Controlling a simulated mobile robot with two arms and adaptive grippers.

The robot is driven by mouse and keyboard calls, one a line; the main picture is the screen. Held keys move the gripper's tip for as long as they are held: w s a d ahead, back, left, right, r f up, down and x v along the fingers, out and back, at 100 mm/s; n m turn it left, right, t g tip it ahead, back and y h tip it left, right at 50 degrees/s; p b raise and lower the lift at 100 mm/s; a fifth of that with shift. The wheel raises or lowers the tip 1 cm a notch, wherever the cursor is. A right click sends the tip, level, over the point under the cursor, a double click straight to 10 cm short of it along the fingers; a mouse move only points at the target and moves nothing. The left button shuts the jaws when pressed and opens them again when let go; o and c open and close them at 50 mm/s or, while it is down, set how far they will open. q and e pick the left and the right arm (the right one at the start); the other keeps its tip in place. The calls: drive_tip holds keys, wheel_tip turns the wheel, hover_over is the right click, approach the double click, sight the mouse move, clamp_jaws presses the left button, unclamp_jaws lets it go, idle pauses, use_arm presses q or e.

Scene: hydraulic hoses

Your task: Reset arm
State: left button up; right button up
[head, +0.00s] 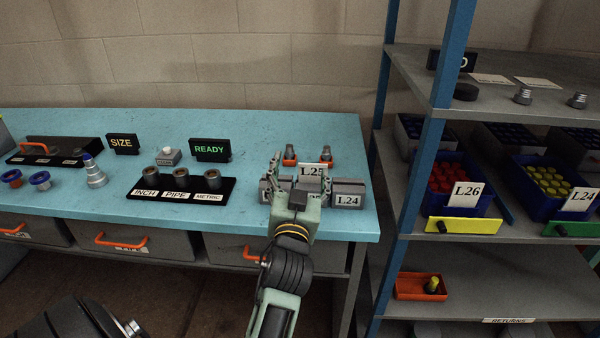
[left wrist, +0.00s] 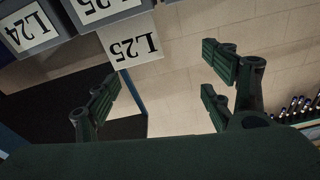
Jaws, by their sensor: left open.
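My left arm reaches up from the bottom of the head view. My left gripper (head: 288,165) is over the right part of the blue bench, in front of the grey blocks labelled L25 (head: 312,170) and L24 (head: 348,192). In the left wrist view its fingers (left wrist: 165,85) are spread apart with nothing between them. The L25 label (left wrist: 132,47) and the L24 label (left wrist: 30,30) show upside down there, beyond the fingers. I cannot tell from the head view whether the gripper touches the blocks. My right gripper is not in view.
The blue bench (head: 70,215) holds a black stand (head: 180,190) with INCH, PIPE and METRIC labels, SIZE (head: 123,144) and READY (head: 210,149) signs, and fittings. A shelf rack with blue posts (head: 436,140) stands at right, holding bins (head: 450,185).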

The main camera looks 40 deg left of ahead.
sight(313, 168)
use_arm(q)
drive_tip(key=shift+n+g+h, duration=0.3)
drive_tip(key=shift+n+g, duration=0.2)
drive_tip(key=shift+n, duration=0.3)
drive_tip(key=d+f, duration=0.3)
drive_tip(key=shift+s+d+f, duration=0.1)
drive_tip(key=shift+f, duration=0.05)
drive_tip(key=x, duration=0.6)
drive_tip(key=shift+w+a, duration=0.25)
drive_tip(key=shift+w, duration=0.1)
drive_tip(key=shift+w+a, duration=0.25)
drive_tip(key=shift+r+p, duration=0.45)
drive_tip(key=shift+r, duration=0.1)
drive_tip(key=shift+w+a+f, duration=0.1)
drive_tip(key=shift+w, duration=0.2)
drive_tip(key=shift+s+r, duration=0.15)
drive_tip(key=shift+r, duration=0.15)
